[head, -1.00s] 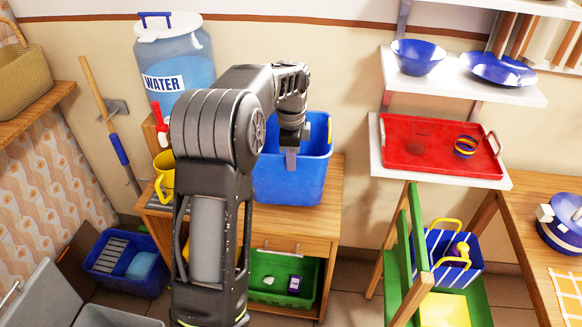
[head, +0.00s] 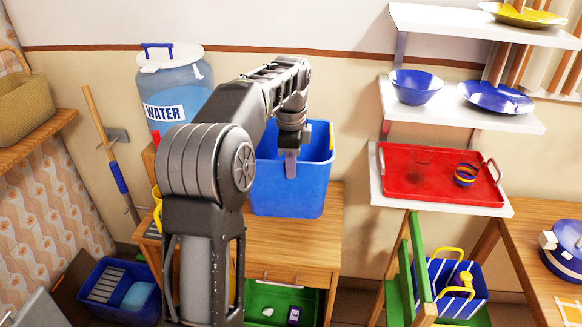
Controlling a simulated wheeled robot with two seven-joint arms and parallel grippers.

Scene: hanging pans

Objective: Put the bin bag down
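No bag shape is plain in the head view. My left gripper (head: 290,162) points down at the near wall of a blue open-topped bin (head: 262,185), with a grey finger against that wall. The gripper appears shut on the wall; the inner finger is hidden. The bin is upright with a yellow handle part at its right rim, and shows over the wooden cabinet (head: 262,243). A gap beneath it is hard to judge. The bin's inside is mostly hidden by my arm. My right gripper is out of view.
A water jug (head: 180,80) stands behind my arm. Right of the bin are shelves with a red tray (head: 410,190) and blue bowl (head: 415,87). A green chair (head: 415,262) holds a striped basket (head: 440,285). A blue box (head: 115,289) sits lower left.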

